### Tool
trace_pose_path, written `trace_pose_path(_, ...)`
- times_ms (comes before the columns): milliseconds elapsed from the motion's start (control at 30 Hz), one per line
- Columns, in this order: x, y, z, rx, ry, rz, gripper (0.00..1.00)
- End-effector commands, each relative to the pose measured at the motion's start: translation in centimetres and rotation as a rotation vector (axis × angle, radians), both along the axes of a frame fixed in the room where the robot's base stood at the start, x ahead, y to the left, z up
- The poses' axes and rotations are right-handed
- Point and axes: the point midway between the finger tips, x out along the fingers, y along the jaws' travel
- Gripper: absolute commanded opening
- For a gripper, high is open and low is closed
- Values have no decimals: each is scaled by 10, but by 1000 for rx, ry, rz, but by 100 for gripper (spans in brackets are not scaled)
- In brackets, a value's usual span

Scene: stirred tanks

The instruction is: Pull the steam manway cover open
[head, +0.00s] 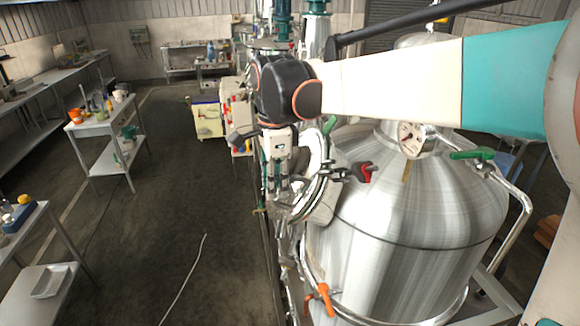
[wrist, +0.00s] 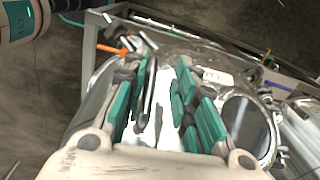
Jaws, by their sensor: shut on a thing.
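The steam manway cover (head: 318,205) is a shiny steel piece with a curved rim at the left side of the big steel tank (head: 405,225). My gripper (head: 277,192) points down at the cover's left edge. In the wrist view my gripper (wrist: 166,75) has its green-padded fingers on either side of a bright metal part with a dark bar (wrist: 150,88) beside the left finger. I take this to be the cover's handle; the fingers hide much of the contact. A dark round opening or glass (wrist: 246,125) with a metal rim shows right of the fingers.
A pressure gauge (head: 411,138), a green-handled valve (head: 472,154), a red knob (head: 362,172) and an orange valve handle (head: 321,299) stick out around the tank. Open floor (head: 190,200) lies to the left.

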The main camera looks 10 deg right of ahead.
Motion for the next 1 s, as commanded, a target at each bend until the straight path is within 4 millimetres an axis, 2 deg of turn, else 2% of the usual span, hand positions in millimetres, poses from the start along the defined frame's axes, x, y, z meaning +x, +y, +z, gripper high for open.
trace_pose_path(433,-4,-2,1,-2,-8,8,20)
trace_pose_path(1000,-8,-2,38,-2,-7,8,20)
